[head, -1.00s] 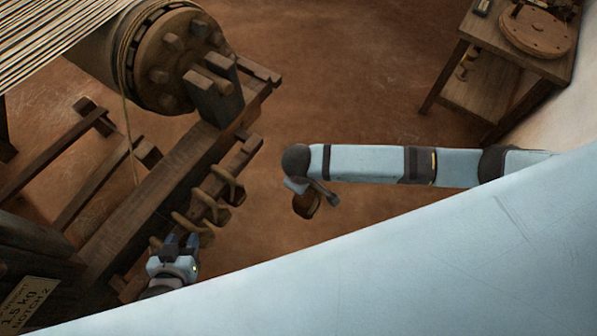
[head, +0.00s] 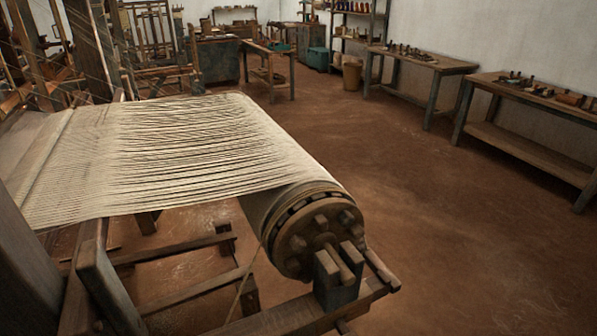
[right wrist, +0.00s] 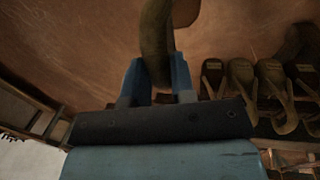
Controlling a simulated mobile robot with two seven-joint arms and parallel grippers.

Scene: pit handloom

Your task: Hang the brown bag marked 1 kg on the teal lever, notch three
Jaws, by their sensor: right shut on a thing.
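In the right wrist view my right gripper (right wrist: 158,72) has its two blue fingers shut on a brown curved thing (right wrist: 156,30), which looks like the strap or side of the brown bag. It runs up out of the picture's top edge, so its whole shape is cut off and no 1 kg mark shows. The teal lever and its notches are not seen in either view. My left gripper is not in view, and neither arm shows in the head view.
Several dark brown looped pieces (right wrist: 241,75) stand in a row right of my right gripper. In the head view the loom's warp (head: 190,150) and its beam end (head: 318,235) fill the left and middle. Benches (head: 530,155) line the right wall; the brown floor between is clear.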

